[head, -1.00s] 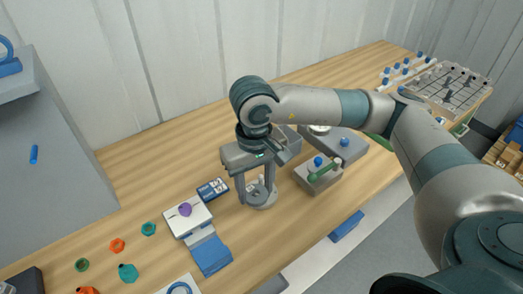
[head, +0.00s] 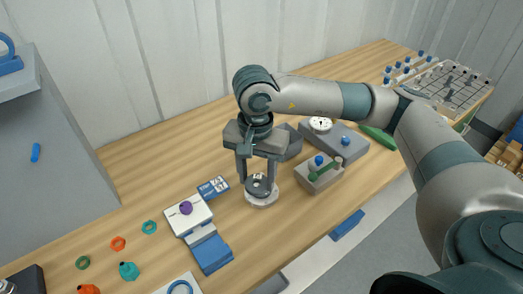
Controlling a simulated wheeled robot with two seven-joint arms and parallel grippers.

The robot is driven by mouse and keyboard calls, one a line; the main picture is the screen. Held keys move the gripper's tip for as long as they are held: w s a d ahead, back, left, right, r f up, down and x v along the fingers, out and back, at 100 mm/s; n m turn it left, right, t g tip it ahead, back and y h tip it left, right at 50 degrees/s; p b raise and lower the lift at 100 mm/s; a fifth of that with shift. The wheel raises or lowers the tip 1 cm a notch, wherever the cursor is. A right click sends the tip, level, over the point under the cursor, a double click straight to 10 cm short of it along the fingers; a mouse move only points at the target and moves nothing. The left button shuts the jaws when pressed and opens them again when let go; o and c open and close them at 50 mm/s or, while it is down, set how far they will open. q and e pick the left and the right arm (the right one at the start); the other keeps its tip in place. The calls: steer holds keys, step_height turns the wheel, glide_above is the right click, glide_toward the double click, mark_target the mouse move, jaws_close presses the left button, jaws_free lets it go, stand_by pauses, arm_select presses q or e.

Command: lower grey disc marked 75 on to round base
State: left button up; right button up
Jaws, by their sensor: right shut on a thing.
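The grey disc (head: 260,189) is between the two fingers of my right gripper (head: 257,180), which is shut on it. A small pale mark shows on top of the disc, but its number is too small to read. The round base (head: 262,202) is a pale, low cylinder on the wooden table, directly under the disc. The disc looks level and is over the base, at or very near its top; I cannot tell whether they touch. The fingers point straight down on either side. My left gripper is not in view.
A blue and white card (head: 213,188) and a white device with a purple knob (head: 186,208) stand to the left. Small coloured rings lie front left.

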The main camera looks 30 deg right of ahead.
steer(key=m, duration=0.2)
steer(key=w+m, duration=0.1)
steer(key=m, duration=0.1)
steer(key=d+m, duration=0.1)
steer(key=m, duration=0.2)
steer(key=shift+w+r, duration=0.25)
steer(key=w+d+m, duration=0.1)
steer(key=m, duration=0.6)
steer(key=w+d+r+m, duration=0.1)
steer(key=m, duration=0.6)
steer(key=w+d+m, duration=0.1)
steer(key=w+m, duration=0.1)
steer(key=m, duration=0.4)
steer(key=shift+r+m, duration=0.15)
steer(key=shift+m, duration=0.25)
steer(key=shift+f, duration=0.2)
